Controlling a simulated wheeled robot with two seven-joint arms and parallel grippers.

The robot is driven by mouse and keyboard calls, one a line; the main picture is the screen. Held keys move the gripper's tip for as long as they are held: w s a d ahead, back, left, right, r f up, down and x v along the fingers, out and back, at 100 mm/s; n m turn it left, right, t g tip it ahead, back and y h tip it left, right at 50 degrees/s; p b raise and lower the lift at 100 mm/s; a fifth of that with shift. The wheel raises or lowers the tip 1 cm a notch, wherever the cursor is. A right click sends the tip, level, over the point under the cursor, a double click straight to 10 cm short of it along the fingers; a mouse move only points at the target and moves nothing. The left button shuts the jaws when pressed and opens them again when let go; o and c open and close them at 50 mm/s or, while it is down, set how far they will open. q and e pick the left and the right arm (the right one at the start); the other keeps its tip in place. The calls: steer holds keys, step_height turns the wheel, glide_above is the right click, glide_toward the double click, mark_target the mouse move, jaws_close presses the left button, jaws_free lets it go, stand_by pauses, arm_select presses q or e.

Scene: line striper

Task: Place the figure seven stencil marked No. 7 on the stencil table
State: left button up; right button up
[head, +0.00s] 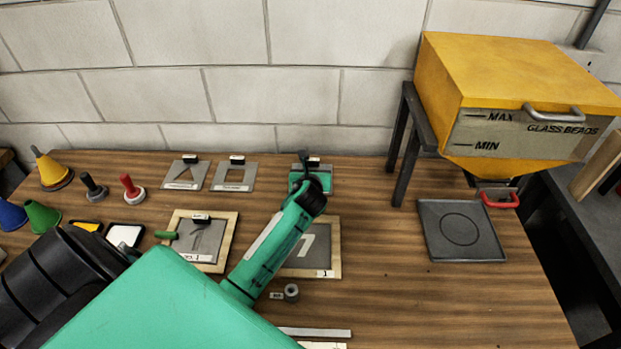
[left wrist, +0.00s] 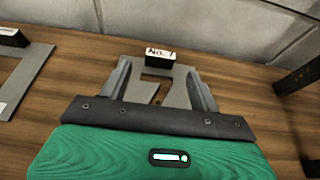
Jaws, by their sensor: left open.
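The No. 7 stencil (left wrist: 150,76) is a grey plate with a black handle block (left wrist: 160,62) and a white label reading "No. 7". In the head view the stencil (head: 327,187) lies at the back of the wooden table, partly hidden by my left arm. My left gripper (left wrist: 160,75) is open over this plate, one finger on each side of the handle block; I cannot tell whether it touches. It also shows in the head view (head: 308,166). Two wood-framed boards lie in front: the left board (head: 232,240) carries a grey plate, the right board (head: 337,240) shows a pale 7. My right gripper is not in view.
Two more grey stencils, one with a triangle (head: 174,177) and one with a square (head: 247,180), lie to the left. A yellow glass-bead hopper (head: 530,75) on black legs and a dark tray (head: 480,245) stand right. Cones and stampers crowd the left. The middle right is clear.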

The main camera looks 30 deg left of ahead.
arm_select(q)
steer(key=v, duration=0.7)
steer(key=shift+b, duration=0.35)
